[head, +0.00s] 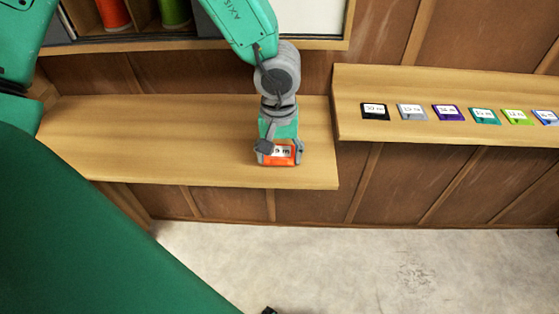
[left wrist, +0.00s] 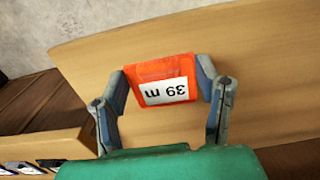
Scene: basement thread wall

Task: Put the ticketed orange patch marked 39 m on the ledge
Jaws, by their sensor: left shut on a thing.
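The orange patch (head: 279,159) has a white ticket that reads 39 m, partly covered by a finger in the head view. It shows whole in the left wrist view (left wrist: 160,71), with the ticket upside down. My left gripper (head: 279,150) is shut on the patch, one finger on each side. The patch is over the front part of the left wooden ledge (head: 190,165). I cannot tell whether it touches the wood. A second, higher ledge (head: 440,85) stands to the right. My right gripper is not in view.
The right ledge holds a row of ticketed patches: black (head: 375,111), grey (head: 412,112), purple (head: 448,113), teal (head: 484,116), green (head: 517,117) and blue (head: 545,117). Thread spools, orange (head: 113,13) and green (head: 174,12), stand in a cubby above. The left ledge is otherwise clear.

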